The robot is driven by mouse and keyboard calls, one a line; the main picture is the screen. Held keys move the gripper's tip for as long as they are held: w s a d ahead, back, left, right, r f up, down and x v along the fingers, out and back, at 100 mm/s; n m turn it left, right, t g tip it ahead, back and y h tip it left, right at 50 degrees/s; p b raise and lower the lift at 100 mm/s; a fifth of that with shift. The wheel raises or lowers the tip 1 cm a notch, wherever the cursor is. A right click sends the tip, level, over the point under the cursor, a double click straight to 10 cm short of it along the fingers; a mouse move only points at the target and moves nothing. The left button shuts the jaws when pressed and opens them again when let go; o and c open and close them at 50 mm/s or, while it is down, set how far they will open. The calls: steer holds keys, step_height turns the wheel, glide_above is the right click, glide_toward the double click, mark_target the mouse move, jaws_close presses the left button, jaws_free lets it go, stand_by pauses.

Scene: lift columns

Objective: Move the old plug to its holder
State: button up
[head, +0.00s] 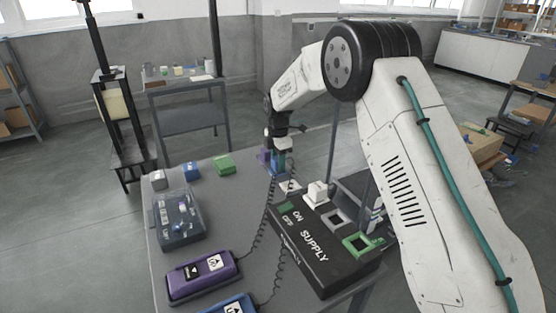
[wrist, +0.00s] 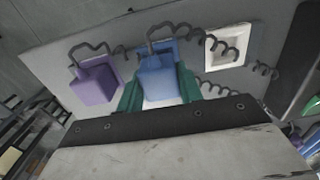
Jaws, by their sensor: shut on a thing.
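My gripper (wrist: 159,92), with green fingers, is shut on a blue plug (wrist: 157,79) in the wrist view. Right behind the plug is a blue square holder (wrist: 165,50); I cannot tell whether the plug is seated in it or just above it. A purple plug (wrist: 95,85) stands to the left, by a purple holder. A white square holder (wrist: 228,46) to the right looks empty. In the head view my gripper (head: 279,150) is at the table's far edge, partly hiding the holders. The pictures do not label which plug is the old one.
A black supply box (head: 320,265) carries a white block (head: 318,192), a grey socket and a green socket (head: 362,243). A purple device (head: 202,277) and a blue device (head: 236,304) have coiled cords. A clear-lidded case (head: 178,220) and small blocks are left.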

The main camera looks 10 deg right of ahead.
steer(key=shift+f, duration=0.5)
steer(key=o, duration=1.2)
steer(key=shift+r, duration=0.1)
steer(key=shift+r, duration=3.45)
